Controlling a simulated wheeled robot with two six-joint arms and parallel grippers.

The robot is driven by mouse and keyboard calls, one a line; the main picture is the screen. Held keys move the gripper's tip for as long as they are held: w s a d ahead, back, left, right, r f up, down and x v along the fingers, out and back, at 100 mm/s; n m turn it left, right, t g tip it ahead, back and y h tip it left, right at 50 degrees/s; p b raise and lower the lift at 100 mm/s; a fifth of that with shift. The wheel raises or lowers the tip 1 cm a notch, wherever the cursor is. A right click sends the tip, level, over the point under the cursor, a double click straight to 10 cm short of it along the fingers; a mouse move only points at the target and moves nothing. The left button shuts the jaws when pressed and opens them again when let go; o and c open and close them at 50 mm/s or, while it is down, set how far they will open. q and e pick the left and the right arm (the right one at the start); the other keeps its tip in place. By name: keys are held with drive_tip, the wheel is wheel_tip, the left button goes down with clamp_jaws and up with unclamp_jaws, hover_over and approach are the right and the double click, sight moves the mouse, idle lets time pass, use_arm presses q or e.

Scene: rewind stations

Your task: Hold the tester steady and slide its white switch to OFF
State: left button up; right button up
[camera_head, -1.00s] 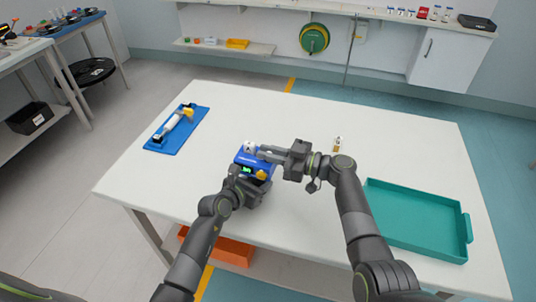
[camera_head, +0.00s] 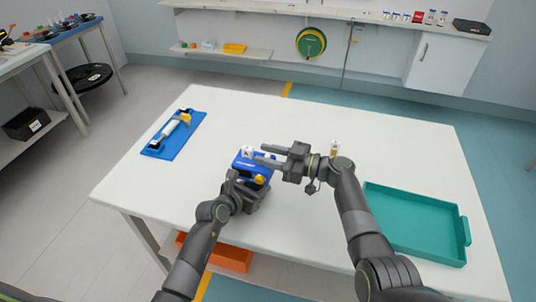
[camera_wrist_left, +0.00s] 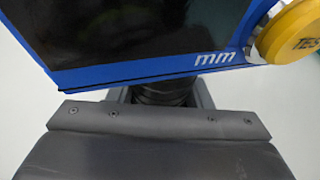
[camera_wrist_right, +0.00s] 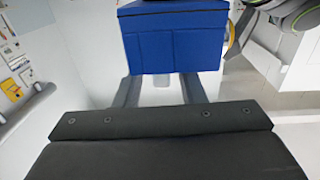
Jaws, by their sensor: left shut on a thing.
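The blue tester (camera_head: 242,162) is near the table's middle. It has a white piece (camera_head: 247,151) at its far left and a yellow button (camera_head: 259,180) on its near right. The left wrist view shows its dark, blank screen (camera_wrist_left: 130,28) and the yellow TEST button (camera_wrist_left: 292,35). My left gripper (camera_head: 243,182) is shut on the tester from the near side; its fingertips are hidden. My right gripper (camera_head: 264,154) is open beside the tester's right side. In the right wrist view its fingers are apart below the tester's blue side (camera_wrist_right: 175,45), with a small whitish part (camera_wrist_right: 162,82) between them. The switch's position is unclear.
A teal tray (camera_head: 408,243) is at the table's right. A blue mat (camera_head: 160,151) with a white and yellow tool lies at the left. A small brass-coloured item (camera_head: 334,149) stands behind my right wrist. An orange bin (camera_head: 232,255) is below the table. The table's far middle is clear.

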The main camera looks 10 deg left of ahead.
use_arm(q)
drive_tip(key=shift+f, duration=0.1)
use_arm(e)
drive_tip(key=s+d, duration=0.1)
drive_tip(key=d, duration=1.1)
drive_tip(key=shift+s, duration=0.1)
use_arm(q)
drive_tip(key=o, duration=1.3)
